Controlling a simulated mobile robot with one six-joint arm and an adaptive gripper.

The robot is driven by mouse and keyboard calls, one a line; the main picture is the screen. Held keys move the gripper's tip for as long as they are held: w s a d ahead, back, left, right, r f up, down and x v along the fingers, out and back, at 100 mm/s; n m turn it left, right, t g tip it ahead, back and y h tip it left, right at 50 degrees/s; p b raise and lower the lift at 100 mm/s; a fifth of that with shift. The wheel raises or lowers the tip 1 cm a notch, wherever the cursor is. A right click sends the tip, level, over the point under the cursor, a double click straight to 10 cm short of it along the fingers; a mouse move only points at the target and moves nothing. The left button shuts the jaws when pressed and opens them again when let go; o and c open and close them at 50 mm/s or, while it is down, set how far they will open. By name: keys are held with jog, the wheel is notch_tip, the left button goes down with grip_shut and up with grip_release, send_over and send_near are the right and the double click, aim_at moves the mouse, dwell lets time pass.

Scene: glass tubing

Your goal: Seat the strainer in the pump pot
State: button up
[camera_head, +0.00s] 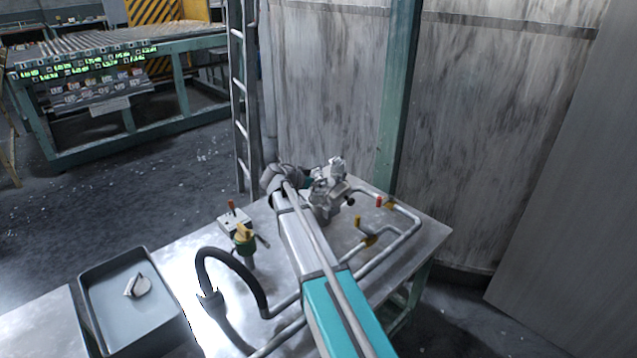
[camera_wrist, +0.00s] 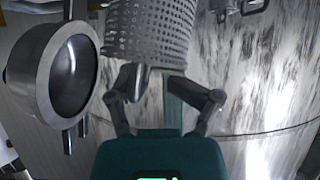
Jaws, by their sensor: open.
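In the wrist view the strainer (camera_wrist: 150,33) is a grey perforated metal basket at the top centre. The pump pot (camera_wrist: 31,75) is a round metal cup at the left, its dark open mouth facing the camera. The strainer is beside the pot's mouth, not inside it. My gripper (camera_wrist: 165,87) is open, its two dark fingers spread at the strainer's near end. The left finger overlaps the strainer's lower edge; I cannot tell whether they touch. In the head view my arm covers much of this area, and I cannot pick out the strainer there.
A grey tray (camera_head: 91,292) at the left holds a small metal part (camera_head: 138,286). A green post (camera_head: 398,100) and a panel wall stand behind.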

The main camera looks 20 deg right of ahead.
jog(key=shift+w+a, duration=0.1)
jog(key=shift+a, duration=0.1)
jog(key=p+v, duration=0.6)
jog(key=v, duration=0.5)
jog(key=shift+a+r, duration=0.15)
jog(key=shift+a, duration=0.15)
jog(key=shift+r, duration=0.1)
dwell(0.4)
